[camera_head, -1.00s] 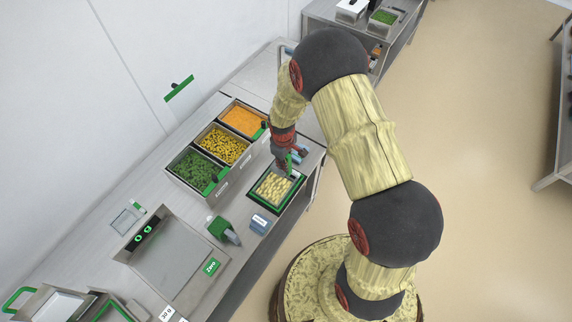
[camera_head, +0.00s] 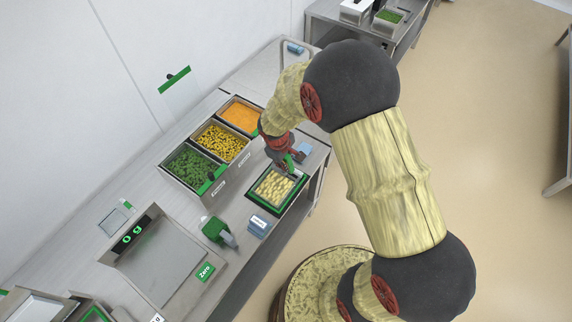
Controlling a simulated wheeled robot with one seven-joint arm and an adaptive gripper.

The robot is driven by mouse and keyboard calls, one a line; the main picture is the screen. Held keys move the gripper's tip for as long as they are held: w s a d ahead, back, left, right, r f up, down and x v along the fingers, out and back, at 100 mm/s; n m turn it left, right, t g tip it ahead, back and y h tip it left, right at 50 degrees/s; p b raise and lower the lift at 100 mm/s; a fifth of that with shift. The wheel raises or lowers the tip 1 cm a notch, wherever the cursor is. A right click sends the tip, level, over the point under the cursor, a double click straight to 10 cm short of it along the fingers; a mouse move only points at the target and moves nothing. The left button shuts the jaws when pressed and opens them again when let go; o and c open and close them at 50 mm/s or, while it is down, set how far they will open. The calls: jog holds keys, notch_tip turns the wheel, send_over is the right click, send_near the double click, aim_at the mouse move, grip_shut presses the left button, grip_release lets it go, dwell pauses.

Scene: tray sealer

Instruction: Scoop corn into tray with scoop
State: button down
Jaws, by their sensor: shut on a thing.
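The corn is the yellow pieces (camera_head: 223,143) in the middle of three steel bins at the back of the counter. A green-rimmed tray (camera_head: 254,196) of pale yellow pieces lies right of the bins. My gripper (camera_head: 285,161) is over the far end of this tray, shut on a green handle (camera_head: 289,163), which looks like that of a scoop. The scoop's bowl is hidden or too small to make out, so I cannot tell whether it holds corn. Whether it touches the tray's contents is unclear.
Orange pieces (camera_head: 242,115) fill the far bin and green pieces (camera_head: 189,168) the near bin, with a green handle (camera_head: 207,186) at its edge. A scale (camera_head: 170,265) shows zero.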

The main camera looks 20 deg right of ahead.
jog(key=shift+s+a+f+h+b, duration=0.1)
jog(key=shift+a+f+h+b, duration=0.2)
jog(key=shift+b, duration=1.55)
jog(key=shift+s+r+t+h+b, duration=0.1)
jog(key=shift+t+h+b, duration=0.25)
jog(key=shift+b, duration=0.75)
jog(key=shift+a+f+t+b, duration=0.15)
jog(key=shift+f+t+b, duration=0.1)
jog(key=shift+b, duration=1.5)
jog(key=b, duration=0.2)
jog(key=h+b, duration=0.1)
jog(key=b, duration=0.2)
jog(key=shift+s+a+f+t+h, duration=0.1)
jog(key=shift+s+a+t+h, duration=0.2)
jog(key=shift+t, duration=0.1)
jog(key=b, duration=0.4)
jog(key=shift+s+a+t+h, duration=0.15)
jog(key=shift+t+h, duration=0.15)
jog(key=shift+h, duration=0.05)
jog(key=b, duration=0.2)
jog(key=t+h+b, duration=0.1)
jog(key=b, duration=0.2)
jog(key=shift+s+a+f, duration=0.25)
jog(key=shift+a+f, duration=0.05)
jog(key=shift+h+b, duration=0.3)
jog(key=shift+b, duration=0.1)
jog(key=shift+s+a+t+h+b, duration=0.2)
jog(key=shift+a+t+h+b, duration=0.1)
jog(key=shift+t+h, duration=0.1)
